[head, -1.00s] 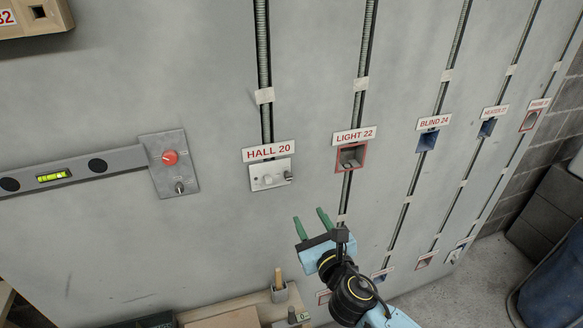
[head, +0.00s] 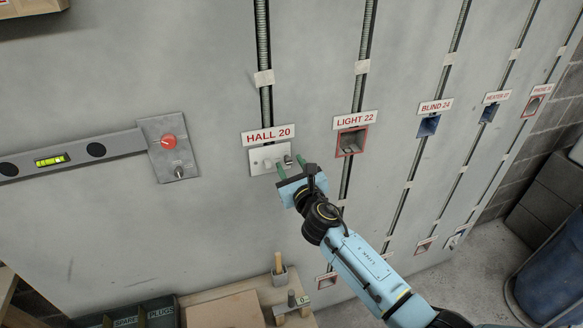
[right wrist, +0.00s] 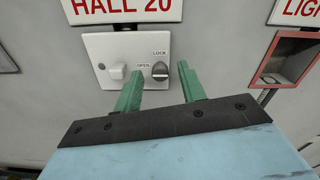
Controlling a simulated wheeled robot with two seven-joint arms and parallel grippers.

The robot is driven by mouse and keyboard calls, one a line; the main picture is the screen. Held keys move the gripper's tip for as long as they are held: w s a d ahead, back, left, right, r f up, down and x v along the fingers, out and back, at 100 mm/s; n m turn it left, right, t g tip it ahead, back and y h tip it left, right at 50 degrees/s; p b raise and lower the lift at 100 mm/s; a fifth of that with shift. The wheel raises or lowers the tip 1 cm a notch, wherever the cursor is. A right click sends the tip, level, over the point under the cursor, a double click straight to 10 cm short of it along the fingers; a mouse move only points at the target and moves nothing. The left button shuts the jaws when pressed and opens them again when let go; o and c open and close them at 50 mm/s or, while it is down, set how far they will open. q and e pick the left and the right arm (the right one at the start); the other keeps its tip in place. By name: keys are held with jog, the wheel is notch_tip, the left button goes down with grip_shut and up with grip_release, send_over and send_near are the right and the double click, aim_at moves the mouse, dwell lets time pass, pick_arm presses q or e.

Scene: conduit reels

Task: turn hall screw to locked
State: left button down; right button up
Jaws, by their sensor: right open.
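The white HALL 20 plate (head: 261,163) is on the grey wall, under its label. In the right wrist view the plate (right wrist: 100,48) carries a white knob (right wrist: 118,72) at left and the dark grey hall screw (right wrist: 159,71) at right. "LOCK" is printed above the screw and "OPEN" to its left. The screw's exact pointing is hard to tell. My right gripper (head: 291,164) is open and empty, just in front of the plate's right side. In the right wrist view its green fingers (right wrist: 160,83) straddle the screw's position, with no clear contact. My left gripper is out of view.
The red-framed LIGHT 22 box (head: 352,141) is to the right. A metal plate with a red knob (head: 168,141) is to the left, beside a spirit level (head: 72,160). Below is a shelf with a spare plugs bin (head: 140,317).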

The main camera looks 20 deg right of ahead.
grip_shut()
dwell(0.3)
jog(key=m, duration=0.4)
jog(key=shift+m, duration=0.3)
jog(key=m+b, duration=0.1)
jog(key=m, duration=0.3)
jog(key=shift+m, duration=0.3)
jog(key=m, duration=0.4)
jog(key=shift+m+b, duration=0.3)
jog(key=shift+b, duration=0.05)
jog(key=shift+m, duration=1.9)
